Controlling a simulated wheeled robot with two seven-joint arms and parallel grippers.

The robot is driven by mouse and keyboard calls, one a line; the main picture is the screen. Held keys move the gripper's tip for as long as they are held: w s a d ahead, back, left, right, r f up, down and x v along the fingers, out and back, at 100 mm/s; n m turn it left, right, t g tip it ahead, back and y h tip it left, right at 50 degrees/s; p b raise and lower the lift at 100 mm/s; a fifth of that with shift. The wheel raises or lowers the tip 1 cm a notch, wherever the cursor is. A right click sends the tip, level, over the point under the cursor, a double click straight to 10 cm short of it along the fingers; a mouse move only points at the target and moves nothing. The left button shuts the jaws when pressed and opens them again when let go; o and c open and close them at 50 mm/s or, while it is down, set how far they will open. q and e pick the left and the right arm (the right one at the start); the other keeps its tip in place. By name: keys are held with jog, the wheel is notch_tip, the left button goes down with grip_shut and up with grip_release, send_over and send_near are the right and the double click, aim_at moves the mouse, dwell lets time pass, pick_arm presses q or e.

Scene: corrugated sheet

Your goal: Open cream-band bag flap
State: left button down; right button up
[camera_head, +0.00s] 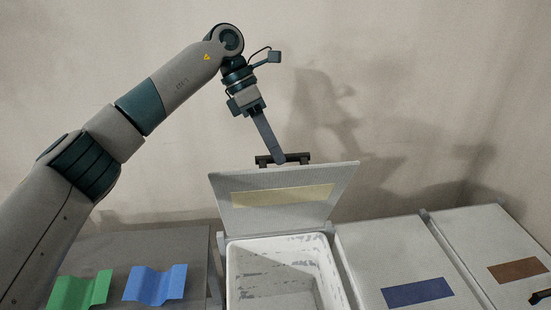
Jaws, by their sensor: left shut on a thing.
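The cream-band flap (240,216) stands raised and tilted back at the rear of an open white bin (235,270). Its cream band (283,196) faces me. A dark handle (265,160) sits at the flap's top edge. My left gripper (280,158) reaches down from above and is shut on this handle. The bin's inside shows pale walls with grey patches, and the part in view looks empty. My right gripper is not in view.
A grey table (150,247) at left bears a green corrugated sheet (80,291) and a blue one (156,284). To the right are closed lids with a blue band (417,292) and a brown band (518,270). A wall is behind.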

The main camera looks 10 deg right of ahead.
pick_arm(q)
jog(key=w+f+p, duration=0.1)
jog(key=w+p, duration=0.1)
jog(key=w, duration=0.4)
jog(key=shift+w+p, duration=0.35)
jog(key=shift+p, duration=0.05)
jog(key=shift+a, duration=0.1)
jog(key=c, duration=2.1)
grip_release()
jog(key=o, duration=0.3)
jog(key=shift+w+f, duration=0.1)
jog(key=shift+w, duration=0.1)
jog(key=shift+o, duration=0.2)
jog(key=shift+w+d, duration=0.25)
jog(key=shift+w, duration=0.1)
jog(key=shift+r, duration=0.3)
